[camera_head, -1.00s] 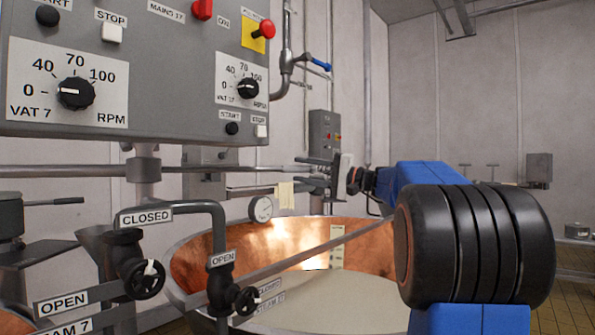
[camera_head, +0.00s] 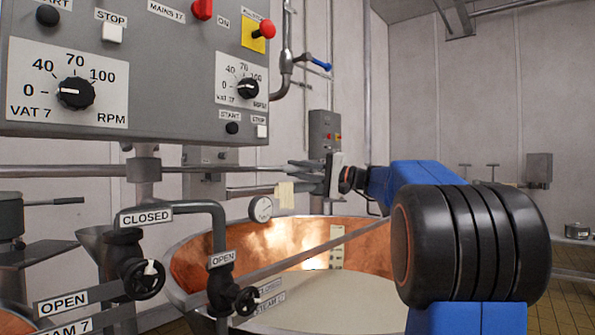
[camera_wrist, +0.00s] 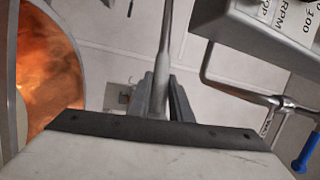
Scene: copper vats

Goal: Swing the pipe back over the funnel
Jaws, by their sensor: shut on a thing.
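The grey pipe (camera_head: 252,191) runs level above the back rim of the copper vat (camera_head: 365,245) in the head view. A pale cloth or tag hangs on it. My gripper (camera_head: 312,178) is shut around the pipe near its right part. In the wrist view the pipe (camera_wrist: 162,60) passes up between the two dark fingers of my gripper (camera_wrist: 158,98). A grey funnel-shaped piece (camera_head: 92,242) stands at the left, behind the valve marked CLOSED, which partly hides it. The pipe is not over this piece.
A control panel (camera_head: 165,120) hangs at upper left. Valves with black handwheels (camera_head: 140,280) stand in front of the vat. A round gauge (camera_head: 261,209) sits at its back rim. A blue-handled valve (camera_head: 320,65) is on the wall, also in the wrist view (camera_wrist: 304,158).

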